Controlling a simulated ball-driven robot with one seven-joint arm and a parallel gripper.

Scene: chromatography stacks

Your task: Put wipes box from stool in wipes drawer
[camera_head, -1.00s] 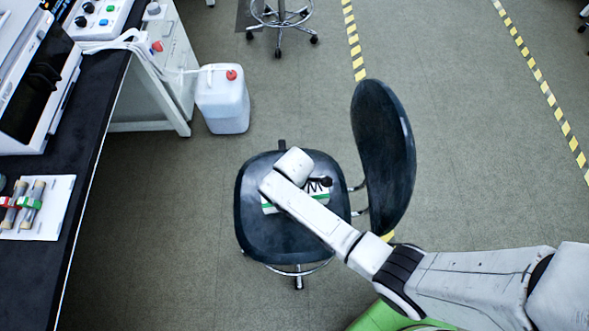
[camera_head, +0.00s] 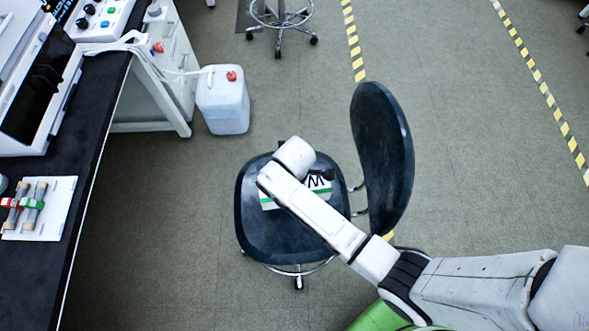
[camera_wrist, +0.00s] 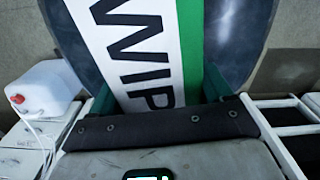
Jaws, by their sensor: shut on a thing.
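The wipes box (camera_head: 267,202), white with a green stripe and black lettering, shows over the dark stool seat (camera_head: 270,237), partly hidden by my arm. In the wrist view the box (camera_wrist: 135,50) shows its large letters, with the seat behind it. My gripper (camera_wrist: 155,92) is shut on the box, a green finger pad at each side. In the head view my wrist covers most of the gripper. Whether the box is just clear of the seat or touching it is hard to tell. I cannot identify a wipes drawer in these views.
The stool's backrest (camera_head: 382,155) stands right of the box. A white jerrycan (camera_head: 222,103) with a red cap is on the floor beside a white cabinet (camera_head: 172,55). A black bench (camera_head: 75,165) with equipment runs along the left. Floor between bench and stool is clear.

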